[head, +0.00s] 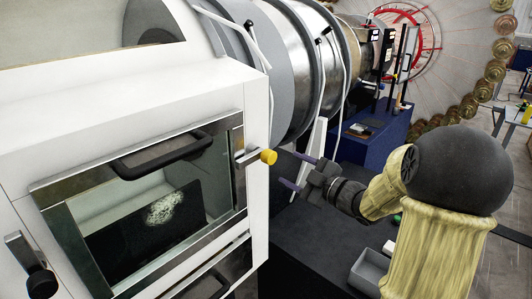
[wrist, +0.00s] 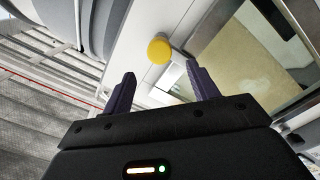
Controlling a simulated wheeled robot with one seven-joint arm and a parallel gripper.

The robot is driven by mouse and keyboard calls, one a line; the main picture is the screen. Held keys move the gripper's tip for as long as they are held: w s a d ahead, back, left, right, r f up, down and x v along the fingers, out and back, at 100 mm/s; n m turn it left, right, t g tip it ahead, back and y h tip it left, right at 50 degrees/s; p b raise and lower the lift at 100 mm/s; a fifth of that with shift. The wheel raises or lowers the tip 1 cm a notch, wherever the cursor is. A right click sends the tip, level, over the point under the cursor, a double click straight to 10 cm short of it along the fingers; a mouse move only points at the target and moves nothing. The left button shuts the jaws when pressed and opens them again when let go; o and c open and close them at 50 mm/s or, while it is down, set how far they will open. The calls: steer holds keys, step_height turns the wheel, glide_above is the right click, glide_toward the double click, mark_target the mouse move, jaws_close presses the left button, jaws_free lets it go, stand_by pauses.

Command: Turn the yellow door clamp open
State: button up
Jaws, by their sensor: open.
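The yellow door clamp (head: 268,156) is a round yellow knob on a metal lever at the right edge of the windowed door (head: 60,208) of a white cabinet. In the wrist view the yellow knob (wrist: 160,50) lies ahead of and between the two dark purple fingers. My gripper (head: 292,170) is open and empty, just to the right of the knob in the head view and apart from it. It also shows in the wrist view (wrist: 160,88). The door looks closed, with a black handle (head: 162,152) across its top.
Grey metal cylinders (head: 290,65) stand behind the cabinet. A dark bench top (head: 310,255) lies below my arm, with a grey bin (head: 370,268) on it. A second black lever (head: 38,280) is at the cabinet's lower left.

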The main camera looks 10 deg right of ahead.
mark_target(272, 159)
steer(key=p+x, duration=0.3)
steer(key=x, duration=0.7)
steer(key=shift+w+a, duration=0.2)
steer(key=shift+w, duration=0.05)
